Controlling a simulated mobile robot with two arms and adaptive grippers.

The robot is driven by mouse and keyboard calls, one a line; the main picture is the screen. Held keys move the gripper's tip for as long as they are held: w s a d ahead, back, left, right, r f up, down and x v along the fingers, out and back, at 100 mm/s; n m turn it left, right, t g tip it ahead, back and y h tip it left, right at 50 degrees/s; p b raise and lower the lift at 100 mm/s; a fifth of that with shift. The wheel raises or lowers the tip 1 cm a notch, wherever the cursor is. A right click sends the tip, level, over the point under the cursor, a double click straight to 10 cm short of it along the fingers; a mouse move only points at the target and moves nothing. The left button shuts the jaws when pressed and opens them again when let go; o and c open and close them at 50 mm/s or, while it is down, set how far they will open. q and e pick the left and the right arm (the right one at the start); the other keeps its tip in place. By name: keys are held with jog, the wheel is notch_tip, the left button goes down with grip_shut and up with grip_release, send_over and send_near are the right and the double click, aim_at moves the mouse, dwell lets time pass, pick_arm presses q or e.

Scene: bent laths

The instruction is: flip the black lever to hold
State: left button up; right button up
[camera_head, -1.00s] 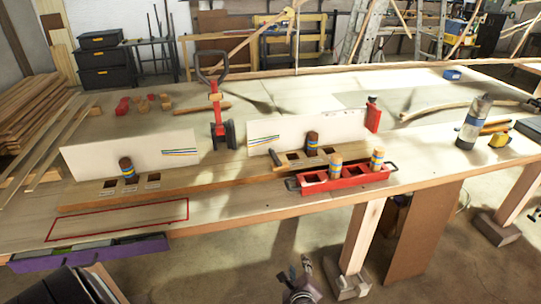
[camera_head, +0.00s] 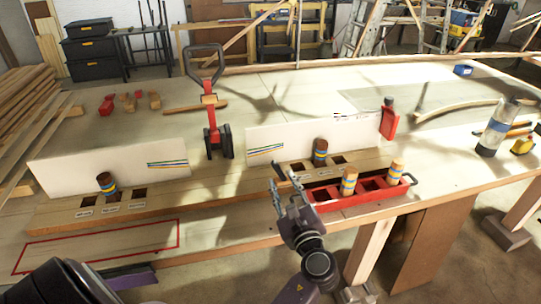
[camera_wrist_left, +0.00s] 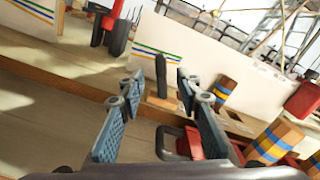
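The black lever (camera_wrist_left: 161,75) stands upright in the left wrist view, on the wooden strip in front of a white board. It shows between the fingers of my left gripper (camera_wrist_left: 160,92), beyond their tips. In the head view the lever (camera_head: 282,171) is a small dark bar at the left end of the right socket block (camera_head: 296,171). My left gripper (camera_head: 285,187) is open and empty there, just in front of the block, at the left end of the red tray (camera_head: 329,193). Any hold marking is too small to read. My right gripper is not in view.
The tray's dark handle (camera_wrist_left: 170,142) lies just below my left fingertips. Striped pegs (camera_head: 348,180) stand in the tray. White boards (camera_head: 110,165) rise behind the wooden strip. A red tool with black wheels (camera_head: 219,140) stands between them. The red outlined area (camera_head: 95,247) is clear.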

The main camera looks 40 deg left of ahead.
aim_at(277, 169)
pick_arm(q)
jog(key=shift+x, duration=1)
jog(key=x, duration=0.1)
jog(key=p+x, duration=0.1)
jog(key=x, duration=0.1)
jog(key=shift+w+r, duration=0.15)
jog(key=shift+r, duration=0.15)
jog(key=shift+f+x, duration=0.2)
jog(key=shift+x, duration=0.9)
jog(key=shift+w+a+p, duration=0.15)
jog(key=shift+a+p, duration=0.05)
jog(key=shift+p, duration=0.1)
jog(key=c, duration=0.5)
grip_shut()
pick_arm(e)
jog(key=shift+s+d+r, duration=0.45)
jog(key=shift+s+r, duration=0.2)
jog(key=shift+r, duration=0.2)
